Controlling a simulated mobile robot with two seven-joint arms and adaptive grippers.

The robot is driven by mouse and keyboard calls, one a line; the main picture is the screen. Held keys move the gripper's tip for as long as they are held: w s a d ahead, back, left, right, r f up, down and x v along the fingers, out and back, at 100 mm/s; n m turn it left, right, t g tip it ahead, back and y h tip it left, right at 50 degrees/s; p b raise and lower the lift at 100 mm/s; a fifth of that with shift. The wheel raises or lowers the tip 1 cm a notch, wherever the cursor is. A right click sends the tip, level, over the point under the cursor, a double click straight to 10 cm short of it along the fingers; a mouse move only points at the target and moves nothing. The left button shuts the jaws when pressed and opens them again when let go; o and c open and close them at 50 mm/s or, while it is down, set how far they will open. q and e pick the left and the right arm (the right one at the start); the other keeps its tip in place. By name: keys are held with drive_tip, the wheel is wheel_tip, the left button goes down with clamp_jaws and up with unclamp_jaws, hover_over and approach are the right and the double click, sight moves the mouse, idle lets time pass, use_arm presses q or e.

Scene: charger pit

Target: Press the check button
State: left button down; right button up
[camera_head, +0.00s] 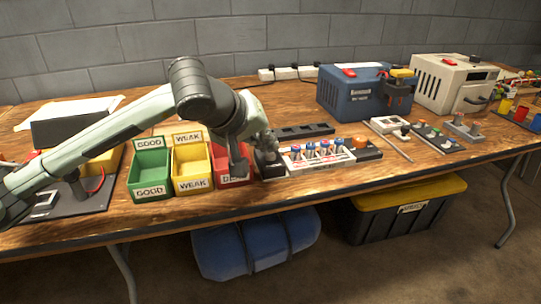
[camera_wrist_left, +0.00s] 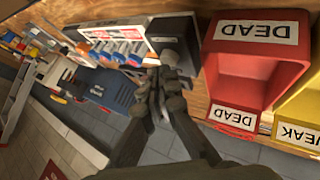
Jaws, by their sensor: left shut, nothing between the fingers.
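The check button is not clearly identifiable. A small black box (camera_head: 268,168) stands between the red bin and the white battery tray, and it also shows in the left wrist view (camera_wrist_left: 175,25); its top is partly hidden by my gripper. An orange dome (camera_head: 360,142) sits on a dark base at the right end of the battery tray. My left gripper (camera_head: 268,143) points down just over the black box. In the left wrist view its fingers (camera_wrist_left: 162,73) are shut and empty, close to the box; contact cannot be told. My right gripper is out of view.
Green (camera_head: 150,174), yellow (camera_head: 192,171) and red (camera_head: 232,178) bins stand left of the box. The white battery tray (camera_head: 318,156) with several batteries is close on its right. A blue machine (camera_head: 345,95) and a cream machine (camera_head: 440,82) stand behind.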

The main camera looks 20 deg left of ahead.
sight(268, 156)
use_arm(q)
drive_tip(key=shift+f+b, duration=0.45)
drive_tip(key=shift+b, duration=0.2)
idle(0.5)
drive_tip(key=shift+r, duration=0.2)
drive_tip(key=shift+r+p, duration=0.35)
drive_tip(key=shift+r, duration=0.3)
drive_tip(key=shift+r+p, duration=1.3)
drive_tip(key=shift+r, duration=1.3)
drive_tip(key=shift+f, duration=0.1)
